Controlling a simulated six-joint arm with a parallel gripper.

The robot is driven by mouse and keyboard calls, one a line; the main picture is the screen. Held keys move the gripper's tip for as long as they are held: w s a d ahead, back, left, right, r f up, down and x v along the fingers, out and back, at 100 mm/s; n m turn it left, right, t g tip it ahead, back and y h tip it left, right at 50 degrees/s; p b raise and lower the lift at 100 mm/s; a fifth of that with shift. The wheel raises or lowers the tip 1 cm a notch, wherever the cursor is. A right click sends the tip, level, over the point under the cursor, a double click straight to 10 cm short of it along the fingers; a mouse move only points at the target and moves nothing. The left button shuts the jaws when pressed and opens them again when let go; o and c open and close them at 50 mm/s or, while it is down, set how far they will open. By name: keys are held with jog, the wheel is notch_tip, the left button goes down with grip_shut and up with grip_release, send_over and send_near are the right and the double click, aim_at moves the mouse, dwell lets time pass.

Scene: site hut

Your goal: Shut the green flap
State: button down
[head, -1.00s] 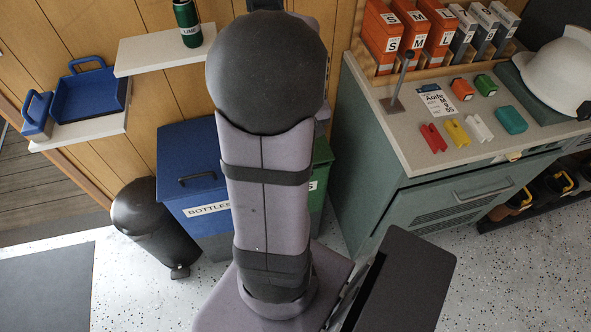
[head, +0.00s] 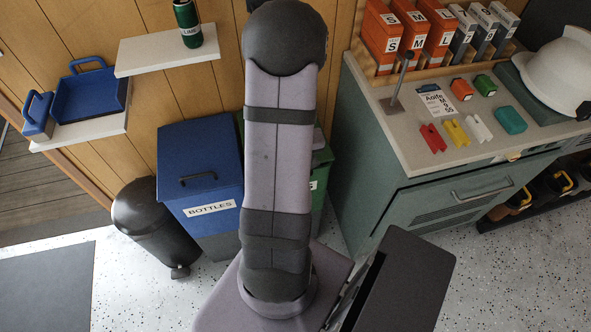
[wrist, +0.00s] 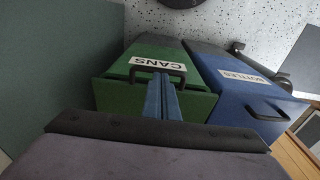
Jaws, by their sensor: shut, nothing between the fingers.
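The green bin (head: 322,158) shows only as a strip beside my arm in the head view, where my arm hides most of it. In the wrist view its green flap (wrist: 120,70) shows a white CANS label (wrist: 158,63) and a black handle (wrist: 183,73). The label looks upside down there. I cannot tell whether the flap is fully shut or how far it stands open. My gripper (wrist: 160,80) is shut and empty, its blue fingers over the handle area. I cannot tell whether they touch it. The head view does not show my gripper.
A blue BOTTLES bin (head: 203,165) stands beside the green one; it also shows in the wrist view (wrist: 235,90). A black pedal bin (head: 150,225) stands left of it. A shelf (head: 165,48) holds a green can. A grey-green cabinet (head: 400,200) stands to the right.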

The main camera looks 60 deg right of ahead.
jog(key=shift+f, duration=1.1)
jog(key=shift+d, duration=0.1)
jog(key=shift+f, duration=0.1)
